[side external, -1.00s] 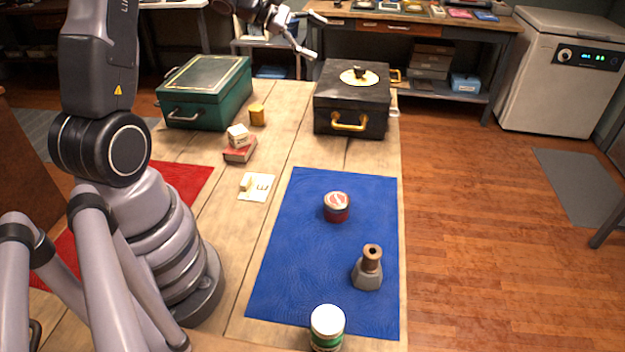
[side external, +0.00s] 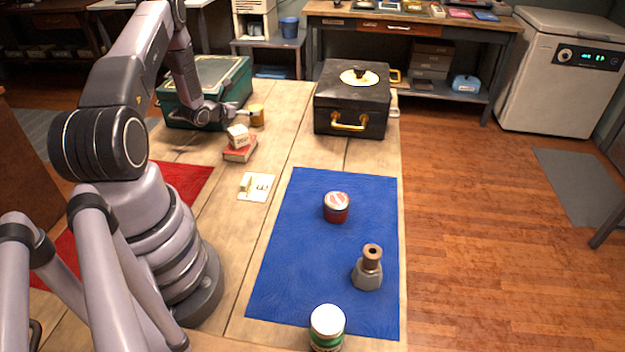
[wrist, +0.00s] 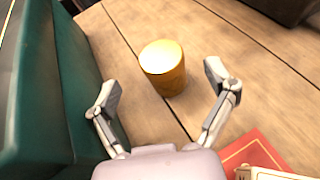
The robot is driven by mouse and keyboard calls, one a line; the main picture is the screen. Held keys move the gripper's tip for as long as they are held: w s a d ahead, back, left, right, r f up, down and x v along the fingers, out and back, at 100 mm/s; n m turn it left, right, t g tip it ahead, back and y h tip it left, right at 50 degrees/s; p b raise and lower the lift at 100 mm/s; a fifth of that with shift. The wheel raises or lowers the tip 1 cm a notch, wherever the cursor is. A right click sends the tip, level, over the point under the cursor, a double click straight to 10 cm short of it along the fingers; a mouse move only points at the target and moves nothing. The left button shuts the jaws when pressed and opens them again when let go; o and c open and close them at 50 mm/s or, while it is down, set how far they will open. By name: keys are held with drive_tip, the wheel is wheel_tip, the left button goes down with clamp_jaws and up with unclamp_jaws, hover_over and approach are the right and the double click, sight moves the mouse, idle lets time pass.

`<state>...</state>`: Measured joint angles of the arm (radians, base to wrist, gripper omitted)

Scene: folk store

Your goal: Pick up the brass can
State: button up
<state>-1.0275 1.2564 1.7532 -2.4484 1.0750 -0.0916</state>
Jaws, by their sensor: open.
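The brass can (side external: 257,115) stands upright on the wooden table, between the green box and the black box. In the wrist view the brass can (wrist: 163,68) shows ahead of and between the spread fingers, with its near part about level with the fingertips. My gripper (wrist: 163,88) is open and empty. In the side view my gripper (side external: 236,113) is low beside the green box, to the left of the can. I cannot tell whether a finger touches the can.
The green box (side external: 219,76) stands close on the left. A red book (side external: 240,154) with a small cream box (side external: 238,135) on it lies just in front. The black box (side external: 352,98) is to the right. A blue mat (side external: 300,240) holds a red tin and a grey bottle.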

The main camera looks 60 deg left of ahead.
drive_tip(key=shift+f, duration=0.3)
drive_tip(key=shift+f+x, duration=0.2)
drive_tip(key=shift+x, duration=1.15)
drive_tip(key=shift+f+x, duration=0.15)
drive_tip(key=shift+x, duration=1.2)
drive_tip(key=shift+s+d, duration=0.1)
drive_tip(key=shift+s, duration=0.1)
drive_tip(key=c, duration=1.3)
